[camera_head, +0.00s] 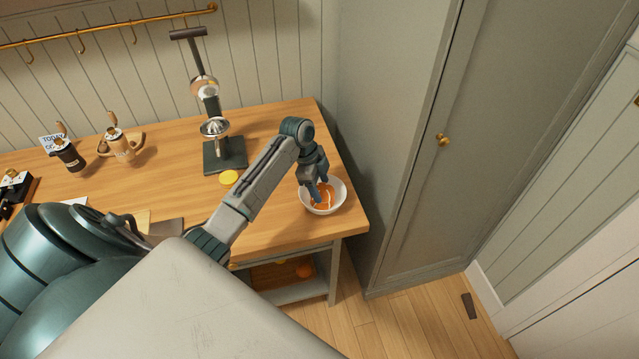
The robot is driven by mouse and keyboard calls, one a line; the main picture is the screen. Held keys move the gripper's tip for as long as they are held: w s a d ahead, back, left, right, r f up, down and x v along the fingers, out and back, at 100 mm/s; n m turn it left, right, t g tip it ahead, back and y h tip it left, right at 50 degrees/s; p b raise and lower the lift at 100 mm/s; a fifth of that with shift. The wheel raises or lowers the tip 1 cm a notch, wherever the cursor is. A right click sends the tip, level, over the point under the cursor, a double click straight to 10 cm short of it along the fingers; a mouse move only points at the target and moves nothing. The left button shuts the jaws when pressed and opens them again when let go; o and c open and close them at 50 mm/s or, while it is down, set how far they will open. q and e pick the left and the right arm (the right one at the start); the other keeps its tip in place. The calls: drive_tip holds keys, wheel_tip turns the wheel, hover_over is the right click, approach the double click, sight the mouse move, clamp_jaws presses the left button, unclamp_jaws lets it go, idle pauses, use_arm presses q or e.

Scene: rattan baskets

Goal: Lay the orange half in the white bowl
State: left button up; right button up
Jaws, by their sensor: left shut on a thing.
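The white bowl (340,197) stands on the wooden table near its front right corner. My left gripper (322,197) points down into the bowl and is shut on the orange half (327,199), whose orange surface shows inside the bowl's rim. The gripper's fingers hide part of the orange half. I cannot tell whether the orange half touches the bowl's bottom. My right gripper is not in view.
A citrus press (218,130) stands at the back of the wooden table (270,119), with a yellow round thing (229,177) before it. A grey cabinet (405,150) rises beyond the table's right edge.

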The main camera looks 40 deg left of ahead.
use_arm(q)
drive_tip(key=shift+f, duration=0.35)
drive_tip(key=o, duration=0.8)
drive_tip(key=b+v, duration=0.3)
drive_tip(key=v, duration=0.8)
